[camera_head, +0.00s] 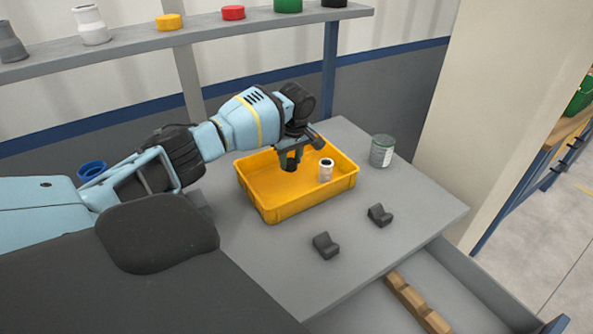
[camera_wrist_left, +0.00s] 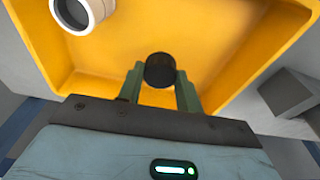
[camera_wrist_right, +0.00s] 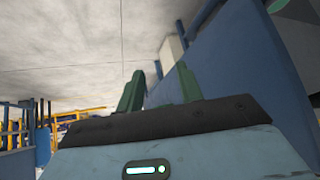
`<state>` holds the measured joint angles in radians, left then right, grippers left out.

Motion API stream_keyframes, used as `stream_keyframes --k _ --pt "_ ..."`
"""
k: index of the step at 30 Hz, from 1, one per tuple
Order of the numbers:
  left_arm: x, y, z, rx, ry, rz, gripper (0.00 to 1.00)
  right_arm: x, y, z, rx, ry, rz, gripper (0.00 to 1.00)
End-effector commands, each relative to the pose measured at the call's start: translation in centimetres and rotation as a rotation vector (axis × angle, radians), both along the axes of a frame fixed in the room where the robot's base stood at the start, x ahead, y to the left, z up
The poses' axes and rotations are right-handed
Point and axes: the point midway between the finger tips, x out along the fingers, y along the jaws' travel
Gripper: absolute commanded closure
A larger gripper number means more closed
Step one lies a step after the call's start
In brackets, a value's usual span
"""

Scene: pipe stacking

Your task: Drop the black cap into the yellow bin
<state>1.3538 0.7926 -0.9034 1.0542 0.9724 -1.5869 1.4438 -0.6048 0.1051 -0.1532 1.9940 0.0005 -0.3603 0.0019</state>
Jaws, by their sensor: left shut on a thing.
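My left gripper (camera_head: 291,155) is over the yellow bin (camera_head: 268,212) on the grey table. It is shut on the black cap (camera_wrist_left: 160,71), which sits between the fingertips in the left wrist view. In the head view the cap (camera_head: 289,166) is a small dark shape below the fingers, above the bin's inside. The yellow bin (camera_wrist_left: 215,45) fills much of the left wrist view beneath the cap. My right gripper (camera_wrist_right: 160,76) shows in the right wrist view with its fingers apart and nothing between them.
A white pipe piece (camera_head: 326,171) stands in the bin's right part. A green-grey can (camera_head: 381,152) stands right of the bin. Two dark blocks (camera_head: 326,246) (camera_head: 380,215) lie in front. A shelf (camera_head: 215,29) with pipes and coloured caps runs behind. An open drawer (camera_head: 455,300) holds a wooden piece.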

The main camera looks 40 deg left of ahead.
Motion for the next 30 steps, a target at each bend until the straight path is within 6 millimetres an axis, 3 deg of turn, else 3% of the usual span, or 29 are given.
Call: stream_keyframes --k 1,2,7,17,30 --pt "0.0 0.0 0.1 0.0 -0.001 0.0 0.86 0.1 0.0 0.1 0.0 -0.003 0.001 0.64" --pt "0.0 0.0 0.1 0.0 -0.001 0.0 0.62 0.2 0.0 0.1 -0.001 -0.004 0.001 0.64" --pt "0.0 0.0 0.1 0.0 0.0 0.0 0.4 0.2 -0.1 0.1 -0.002 -0.005 0.004 0.64" --pt "0.0 -0.1 0.3 0.0 -0.001 0.0 0.39 -0.1 -0.2 -0.1 -0.006 0.003 0.009 0.64" --pt "-0.2 -0.9 6.6 -0.001 -0.004 0.0 0.39 0.5 -0.3 1.0 -0.007 -0.017 0.008 0.64"
